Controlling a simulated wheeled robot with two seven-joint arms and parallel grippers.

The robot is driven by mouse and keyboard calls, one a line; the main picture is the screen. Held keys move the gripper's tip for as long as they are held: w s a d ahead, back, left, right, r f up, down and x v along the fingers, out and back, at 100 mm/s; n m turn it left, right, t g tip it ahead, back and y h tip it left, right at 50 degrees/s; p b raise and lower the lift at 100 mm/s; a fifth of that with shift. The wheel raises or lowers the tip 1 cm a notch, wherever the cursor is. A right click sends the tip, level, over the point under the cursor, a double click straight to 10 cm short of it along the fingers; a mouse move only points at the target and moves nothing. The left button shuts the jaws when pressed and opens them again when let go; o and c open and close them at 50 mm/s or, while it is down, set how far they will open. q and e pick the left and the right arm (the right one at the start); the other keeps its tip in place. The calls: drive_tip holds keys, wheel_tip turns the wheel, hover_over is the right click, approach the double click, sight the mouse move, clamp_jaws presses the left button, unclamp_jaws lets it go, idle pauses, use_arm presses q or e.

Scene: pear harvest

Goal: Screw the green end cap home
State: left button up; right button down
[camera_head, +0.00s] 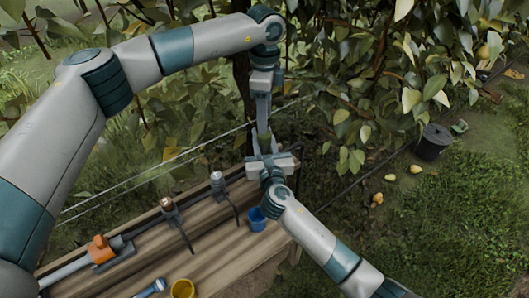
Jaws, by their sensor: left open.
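My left gripper (264,128) points down from above, beyond the far end of the bench, with its jaws open. A small olive-green piece (265,138) shows just at its fingertips; it may be the green end cap, but it is too small to be sure. My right gripper (265,148) comes from the lower right and meets the same spot from below. The two grippers overlap in the picture, so I cannot tell whether its jaws are open or shut. A dark pipe line (195,197) runs along the bench towards the grippers; its far end is hidden behind my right gripper.
The wooden bench (225,255) carries an orange fitting (101,249), two upright clamps (170,208), a blue cup (257,219), a yellow cup (183,289) and a blue-handled tool (151,288). Foliage crowds the top. A black bucket (433,142) and fallen pears (390,177) lie right.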

use_arm(q)
drive_tip(key=shift+f, duration=3.15)
